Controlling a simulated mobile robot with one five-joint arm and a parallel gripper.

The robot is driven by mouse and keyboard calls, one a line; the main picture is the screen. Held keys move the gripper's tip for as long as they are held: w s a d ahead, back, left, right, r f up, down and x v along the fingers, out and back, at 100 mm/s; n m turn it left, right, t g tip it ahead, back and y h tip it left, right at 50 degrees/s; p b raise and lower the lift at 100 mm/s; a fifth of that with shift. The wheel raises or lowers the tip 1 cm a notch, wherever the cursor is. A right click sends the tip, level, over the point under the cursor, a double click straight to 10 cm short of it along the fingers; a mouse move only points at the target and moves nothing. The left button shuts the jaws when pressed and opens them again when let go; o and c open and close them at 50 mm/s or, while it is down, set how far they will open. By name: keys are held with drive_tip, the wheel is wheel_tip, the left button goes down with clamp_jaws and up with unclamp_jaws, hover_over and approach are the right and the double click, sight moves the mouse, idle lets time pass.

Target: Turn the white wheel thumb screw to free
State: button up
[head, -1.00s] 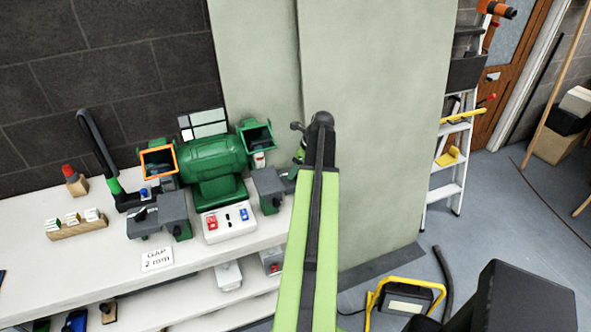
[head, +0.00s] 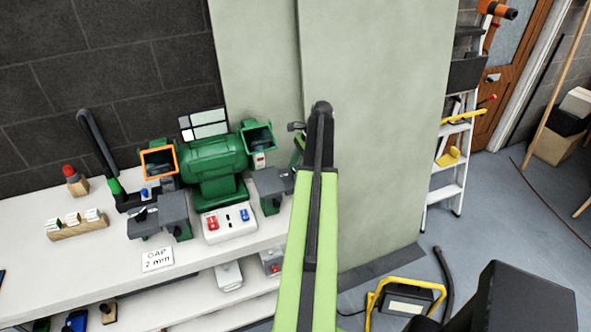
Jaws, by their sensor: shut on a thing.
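The green bench grinder (head: 216,165) stands on the white bench, with an orange-rimmed guard (head: 159,161) on its left and a green guard (head: 257,137) on its right. A pale wheel part (head: 258,160) shows under the right guard. A grey tool rest (head: 270,186) stands in front of that wheel. My gripper (head: 291,176) is at the right end of this rest, mostly hidden behind my green and black arm. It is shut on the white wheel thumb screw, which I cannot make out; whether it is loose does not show.
A white switch box (head: 229,222) with red and blue parts sits before the grinder. A card reading "GAP 2 mm" (head: 157,259) lies at the bench front. A pale panel (head: 380,140) rises behind my arm.

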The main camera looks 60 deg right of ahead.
drive_tip(key=n, duration=0.2)
drive_tip(key=n+g, duration=0.1)
drive_tip(key=n, duration=0.1)
drive_tip(key=shift+w+d+n+g+y, duration=0.2)
drive_tip(key=shift+n+g+y, duration=0.1)
drive_tip(key=n+g, duration=0.1)
drive_tip(key=n, duration=0.3)
drive_tip(key=shift+w+n+g, duration=0.1)
drive_tip(key=shift+n+g, duration=0.2)
drive_tip(key=shift+g, duration=0.1)
drive_tip(key=o, duration=1.4)
drive_tip(key=shift+c, duration=0.2)
drive_tip(key=p+v, duration=1.6)
drive_tip(key=v, duration=0.1)
drive_tip(key=shift+d, duration=0.15)
